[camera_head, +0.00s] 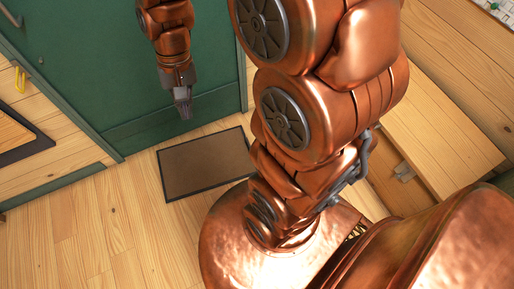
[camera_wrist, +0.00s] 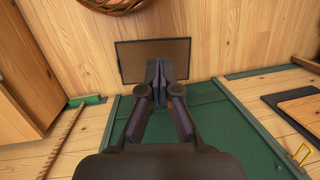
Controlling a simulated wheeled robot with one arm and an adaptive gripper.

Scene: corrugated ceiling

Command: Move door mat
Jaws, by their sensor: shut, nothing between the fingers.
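The door mat (camera_head: 203,164) is a brown rectangle with a dark border. It lies flat on the wooden floor in front of the green door. My copper arm hides part of its right side in the head view. The mat also shows in the wrist view (camera_wrist: 133,62), beyond the fingertips. My gripper (camera_head: 183,108) is shut and empty, pointing down in front of the door. In the head view it appears above the mat's far edge. In the wrist view my gripper (camera_wrist: 161,66) has its two dark fingers together, overlapping the mat in the picture without visible contact.
The green door (camera_head: 105,70) stands behind the mat, with its frame beside it. A wooden bench or cabinet (camera_head: 440,130) is on the right. A dark-framed panel (camera_head: 20,135) is at left with a yellow hook (camera_head: 20,80). The floor (camera_head: 110,235) left of the mat is clear.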

